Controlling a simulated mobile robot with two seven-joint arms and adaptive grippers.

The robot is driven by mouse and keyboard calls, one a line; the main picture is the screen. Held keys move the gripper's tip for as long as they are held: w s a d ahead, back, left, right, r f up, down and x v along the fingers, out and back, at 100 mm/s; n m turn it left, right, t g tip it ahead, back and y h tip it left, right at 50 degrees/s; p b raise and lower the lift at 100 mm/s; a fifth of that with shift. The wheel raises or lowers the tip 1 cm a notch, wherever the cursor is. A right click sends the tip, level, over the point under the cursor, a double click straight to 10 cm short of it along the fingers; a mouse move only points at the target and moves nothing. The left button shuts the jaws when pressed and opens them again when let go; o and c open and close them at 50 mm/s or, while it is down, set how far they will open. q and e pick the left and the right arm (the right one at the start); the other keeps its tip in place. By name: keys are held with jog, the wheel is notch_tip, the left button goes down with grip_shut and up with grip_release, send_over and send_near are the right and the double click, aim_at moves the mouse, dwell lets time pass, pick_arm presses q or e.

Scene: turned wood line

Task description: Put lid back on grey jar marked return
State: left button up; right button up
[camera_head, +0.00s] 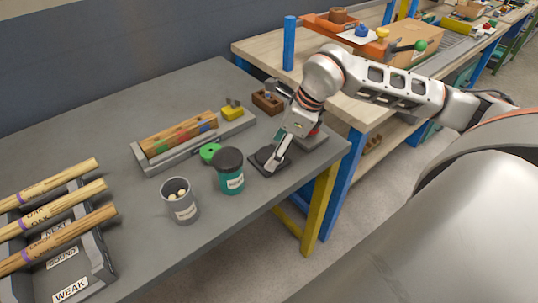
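The grey jar (180,203) stands open on the grey bench, with a white label too small to read surely and a few pale pieces inside. Beside it to the right, a teal jar (231,181) wears a dark round lid. A dark square mat (257,165) lies further right; a dark round shape on it, perhaps a lid, is partly hidden by my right gripper (271,166). The fingers point down at the mat; whether they hold anything is unclear. My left gripper is not in view.
A green ring (209,152) lies behind the teal jar. A grey tray (148,163) holds a wooden bar with coloured marks. Wooden rods (52,212) rest over a labelled dark bin (75,270) at left. Bare bench lies in front of the jars.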

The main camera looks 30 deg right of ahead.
jog(key=shift+w+a+f, duration=0.15)
jog(key=shift+f, duration=0.4)
jog(key=c, duration=0.8)
jog(key=shift+r, duration=0.1)
pick_arm(q)
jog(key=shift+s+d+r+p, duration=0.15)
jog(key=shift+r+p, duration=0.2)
jog(key=shift+p, duration=0.3)
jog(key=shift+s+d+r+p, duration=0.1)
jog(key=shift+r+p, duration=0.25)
jog(key=shift+p, duration=0.25)
pick_arm(e)
notch_tip(320, 180, up, 20)
jog(key=shift+f, duration=0.1)
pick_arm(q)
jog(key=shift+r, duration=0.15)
